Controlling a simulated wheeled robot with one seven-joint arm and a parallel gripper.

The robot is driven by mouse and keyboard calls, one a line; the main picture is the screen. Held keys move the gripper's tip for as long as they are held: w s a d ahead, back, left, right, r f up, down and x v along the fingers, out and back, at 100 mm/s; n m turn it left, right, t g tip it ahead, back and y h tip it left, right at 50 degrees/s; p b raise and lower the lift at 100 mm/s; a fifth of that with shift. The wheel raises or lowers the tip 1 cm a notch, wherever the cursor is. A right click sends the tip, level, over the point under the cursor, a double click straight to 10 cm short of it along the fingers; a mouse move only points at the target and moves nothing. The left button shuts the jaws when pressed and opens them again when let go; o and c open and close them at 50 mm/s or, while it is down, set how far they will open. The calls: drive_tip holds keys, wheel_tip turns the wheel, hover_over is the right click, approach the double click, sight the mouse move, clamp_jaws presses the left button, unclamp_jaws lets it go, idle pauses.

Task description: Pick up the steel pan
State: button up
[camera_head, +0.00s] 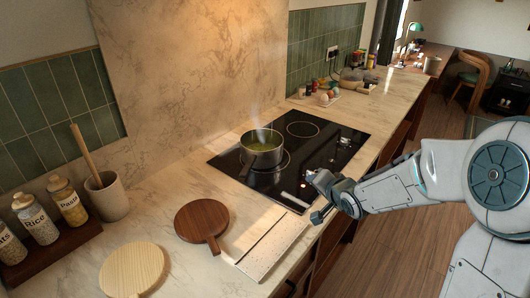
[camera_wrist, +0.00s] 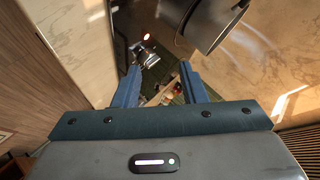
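The steel pan (camera_head: 262,149) stands upright on the black cooktop (camera_head: 226,160) in the head view. It holds a greenish liquid, and faint steam rises from it. A dark handle seems to point to its lower left, hard to make out against the glass. My gripper (camera_head: 313,195) is right of and below the pan in the picture, near the cooktop's front edge, apart from the pan. In the wrist view my gripper (camera_wrist: 160,90) has its two blue fingers spread with nothing held between them.
A round dark board (camera_head: 201,222), a pale round board (camera_head: 132,270) and a speckled pale slab (camera_head: 262,248) lie on the front counter. Labelled jars (camera_head: 67,203) and a utensil crock (camera_head: 107,196) stand left. Small items on a tray (camera_head: 319,99) are behind the cooktop.

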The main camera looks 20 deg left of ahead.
sight(255, 160)
drive_tip(key=a+y, duration=0.1)
drive_tip(key=a, duration=0.1)
drive_tip(key=a+m+y, duration=0.1)
drive_tip(key=a, duration=0.1)
drive_tip(key=w+a+f+y, duration=0.1)
drive_tip(key=a+y, duration=0.1)
drive_tip(key=shift+w+a+f, duration=0.1)
drive_tip(key=shift+a, duration=0.25)
drive_tip(key=a+m+y, duration=0.1)
drive_tip(key=a+y, duration=0.1)
drive_tip(key=a+r+m+y, duration=0.1)
drive_tip(key=a, duration=0.1)
drive_tip(key=shift+a+y, duration=0.15)
drive_tip(key=shift+y, duration=0.25)
drive_tip(key=shift+a+r, duration=0.1)
drive_tip(key=shift+a, duration=0.2)
drive_tip(key=shift+a+y, duration=0.35)
drive_tip(key=shift+y, duration=0.05)
drive_tip(key=p+x, duration=0.1)
drive_tip(key=x, duration=0.6)
drive_tip(key=shift+w+d+f+p+x, duration=0.15)
drive_tip(key=shift+p+x, duration=0.4)
drive_tip(key=shift+x, duration=0.65)
drive_tip(key=shift+w+d+f+p+x, duration=0.15)
drive_tip(key=shift+p+x, duration=0.35)
drive_tip(key=shift+x, duration=1.4)
drive_tip(key=shift+f, duration=0.1)
